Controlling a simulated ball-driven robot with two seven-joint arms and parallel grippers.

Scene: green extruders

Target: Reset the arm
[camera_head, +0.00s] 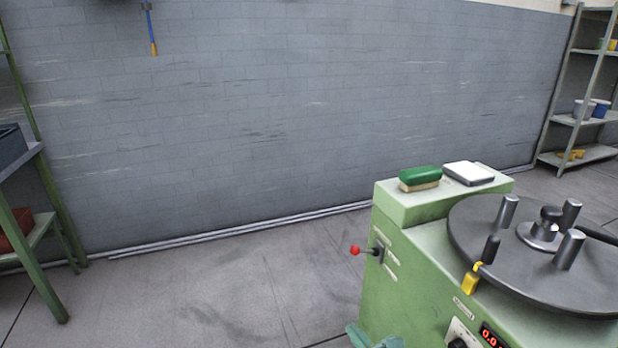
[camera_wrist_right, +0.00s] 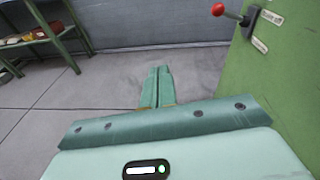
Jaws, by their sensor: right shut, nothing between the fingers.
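My right gripper (camera_wrist_right: 158,74) shows in the right wrist view with its two green fingers together and nothing between them. In the head view only a small teal part of it (camera_head: 374,340) shows at the bottom edge, beside the lower left of the green machine (camera_head: 400,285). The gripper is apart from the red-knobbed lever (camera_head: 356,250) on the machine's side, which also shows at the top right of the right wrist view (camera_wrist_right: 219,10). My left gripper is not in view.
A round dark turntable (camera_head: 510,270) with several metal posts tops the machine. A green brush (camera_head: 419,176) and a white-topped block (camera_head: 468,172) lie on its back ledge. A green shelf (camera_head: 28,255) stands at left, another shelf (camera_head: 575,120) at far right. The floor between is clear.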

